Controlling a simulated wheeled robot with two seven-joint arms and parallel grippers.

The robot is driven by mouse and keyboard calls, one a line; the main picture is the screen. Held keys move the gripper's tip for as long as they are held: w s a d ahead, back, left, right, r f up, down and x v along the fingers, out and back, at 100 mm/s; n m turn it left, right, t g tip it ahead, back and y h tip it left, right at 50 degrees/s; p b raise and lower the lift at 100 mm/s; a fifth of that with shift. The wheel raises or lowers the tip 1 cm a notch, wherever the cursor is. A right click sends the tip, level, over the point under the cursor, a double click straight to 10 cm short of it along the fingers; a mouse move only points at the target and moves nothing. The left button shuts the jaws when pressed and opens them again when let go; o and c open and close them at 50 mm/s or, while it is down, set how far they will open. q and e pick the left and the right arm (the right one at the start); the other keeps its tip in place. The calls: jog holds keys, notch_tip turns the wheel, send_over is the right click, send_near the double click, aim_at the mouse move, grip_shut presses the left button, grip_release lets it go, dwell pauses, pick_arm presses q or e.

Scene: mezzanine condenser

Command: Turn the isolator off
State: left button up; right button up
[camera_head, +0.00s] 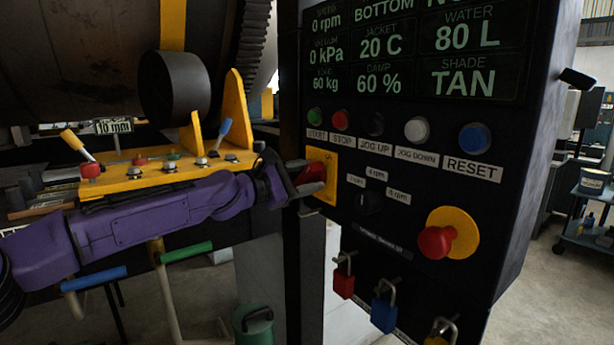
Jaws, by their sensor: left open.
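The isolator is a red rotary handle (312,173) on a yellow plate (329,162), at the left edge of the black control panel (405,195). My purple left arm reaches in from the left. Its gripper (301,184) is open at the isolator, with its dark fingers beside the red handle. I cannot tell whether the fingers touch the handle. The gripper covers part of the handle and the plate's left side, so the handle's exact angle is unclear. My right gripper is out of view.
A row of buttons, including blue RESET (474,138), sits above and right of the isolator. A black selector (369,201) and a red emergency stop (436,241) are lower right. Padlocks (384,312) hang below. A yellow bracket (150,178) with levers stands behind my arm.

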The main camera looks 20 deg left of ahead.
pick_arm(q)
jog(key=shift+c, duration=0.3)
grip_shut()
jog(key=shift+f+m+b, duration=0.1)
jog(key=shift+m+b, duration=0.2)
jog(key=shift+m, duration=0.1)
jog(key=m+b, duration=0.2)
jog(key=m, duration=0.2)
jog(key=shift+d+f, duration=0.1)
jog(key=shift+f, duration=0.05)
jog(key=m+b, duration=0.2)
jog(key=m, duration=0.2)
jog(key=shift+f, duration=0.2)
jog(key=m+b, duration=0.2)
jog(key=m, duration=0.3)
jog(key=shift+f+b, duration=0.1)
jog(key=shift+b, duration=0.25)
jog(key=shift+m+b, duration=0.85)
jog(key=shift+m, duration=1.15)
jog(key=shift+f, duration=0.1)
